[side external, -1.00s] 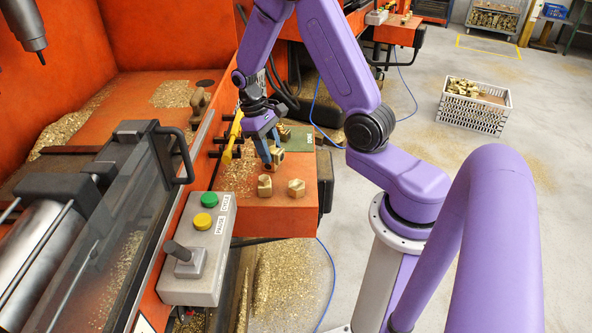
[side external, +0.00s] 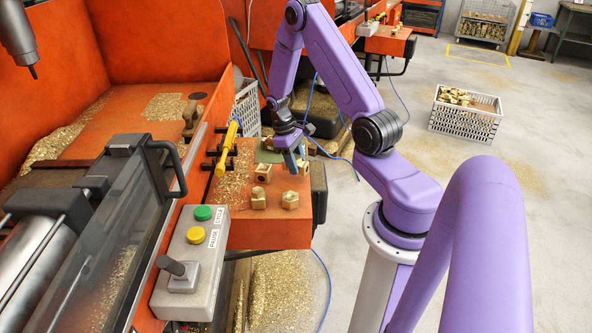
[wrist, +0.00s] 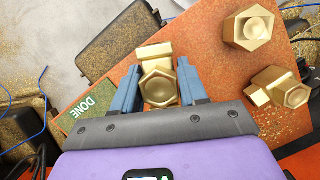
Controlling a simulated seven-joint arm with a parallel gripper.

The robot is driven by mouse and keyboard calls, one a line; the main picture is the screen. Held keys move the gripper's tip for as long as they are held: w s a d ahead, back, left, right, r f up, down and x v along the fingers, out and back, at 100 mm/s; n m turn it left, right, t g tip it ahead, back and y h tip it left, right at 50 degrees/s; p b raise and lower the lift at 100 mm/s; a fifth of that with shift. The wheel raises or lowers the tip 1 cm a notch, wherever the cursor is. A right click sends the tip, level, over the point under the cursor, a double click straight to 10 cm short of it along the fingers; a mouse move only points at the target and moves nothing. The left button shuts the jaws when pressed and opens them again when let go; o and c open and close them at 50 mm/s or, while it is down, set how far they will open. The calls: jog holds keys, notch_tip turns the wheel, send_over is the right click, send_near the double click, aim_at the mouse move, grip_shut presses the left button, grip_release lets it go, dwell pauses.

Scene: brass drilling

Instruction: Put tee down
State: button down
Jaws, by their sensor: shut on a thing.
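My gripper (wrist: 162,88) is shut on a brass tee (wrist: 158,82); its blue fingers lie on either side of the tee in the wrist view. In the side view my gripper (side external: 294,162) is at the right end of the orange bench top, by the green mat (side external: 266,156), with the held tee (side external: 303,167) partly hidden by the fingers. My gripper and arm hide part of the mat. I cannot tell whether the tee touches it.
Brass fittings (side external: 263,172), (side external: 258,198) and (side external: 290,200) stand on the orange bench (side external: 270,232). A button box (side external: 193,262) stands in front. A crate of brass parts (side external: 465,113) is on the floor.

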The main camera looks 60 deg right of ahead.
jog(key=shift+f, duration=1.45)
jog(key=shift+f, duration=0.15)
jog(key=c, duration=0.6)
grip_release()
